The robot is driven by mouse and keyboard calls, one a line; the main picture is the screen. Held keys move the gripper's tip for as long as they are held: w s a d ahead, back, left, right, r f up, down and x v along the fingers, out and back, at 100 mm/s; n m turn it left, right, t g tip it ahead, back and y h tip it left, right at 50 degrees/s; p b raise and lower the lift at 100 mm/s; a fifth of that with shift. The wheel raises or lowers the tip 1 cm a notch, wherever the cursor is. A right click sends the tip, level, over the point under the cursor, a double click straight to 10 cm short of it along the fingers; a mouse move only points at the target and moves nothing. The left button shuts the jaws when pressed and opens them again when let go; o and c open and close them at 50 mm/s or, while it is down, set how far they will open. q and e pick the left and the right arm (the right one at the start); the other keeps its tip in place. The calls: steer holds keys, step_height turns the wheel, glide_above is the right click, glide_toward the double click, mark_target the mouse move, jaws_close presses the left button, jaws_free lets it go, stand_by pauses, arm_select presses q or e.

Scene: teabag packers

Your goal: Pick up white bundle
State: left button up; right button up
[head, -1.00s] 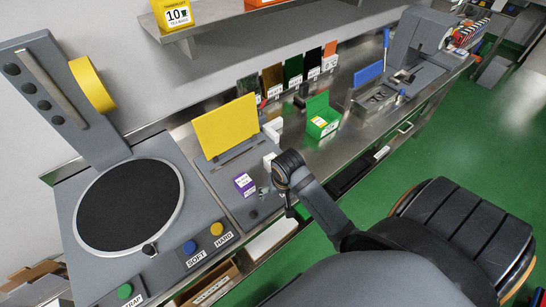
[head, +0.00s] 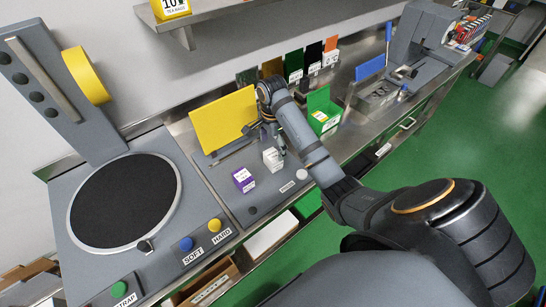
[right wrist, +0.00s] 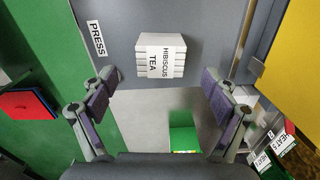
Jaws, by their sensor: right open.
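The white bundle (head: 272,158) stands on the grey press plate beside the purple box. In the right wrist view it is a stack of white packs (right wrist: 178,42) with a label reading "HIBISCUS TEA". My right gripper (head: 268,137) is at the far side of the bundle in the head view, beside the yellow panel. In the right wrist view its two fingers (right wrist: 158,85) are spread wide and empty, with the bundle ahead between them and apart from them. My left gripper is not in view.
A purple box (head: 243,180) stands just left of the bundle. The yellow panel (head: 225,120) rises behind. An open green box (head: 324,112) stands to the right. A sealing machine with a round black pad (head: 125,200) and blue and yellow buttons lies at left.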

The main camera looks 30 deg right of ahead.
mark_target(273, 155)
step_height(273, 155, down, 3)
steer(key=shift+w+r+b, duration=0.1)
steer(key=shift+r+b, duration=0.1)
steer(key=shift+b, duration=0.4)
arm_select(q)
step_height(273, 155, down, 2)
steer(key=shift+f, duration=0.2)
arm_select(e)
steer(key=shift+r, duration=0.1)
step_height(273, 155, down, 3)
steer(key=b, duration=0.3)
steer(key=shift+d+f+p, duration=0.1)
steer(key=shift+f+p, duration=0.25)
steer(key=shift+f, duration=0.7)
steer(key=shift+r, duration=0.1)
steer(key=c, duration=1.1)
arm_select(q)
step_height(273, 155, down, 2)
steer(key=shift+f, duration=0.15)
arm_select(e)
steer(key=shift+c, duration=0.2)
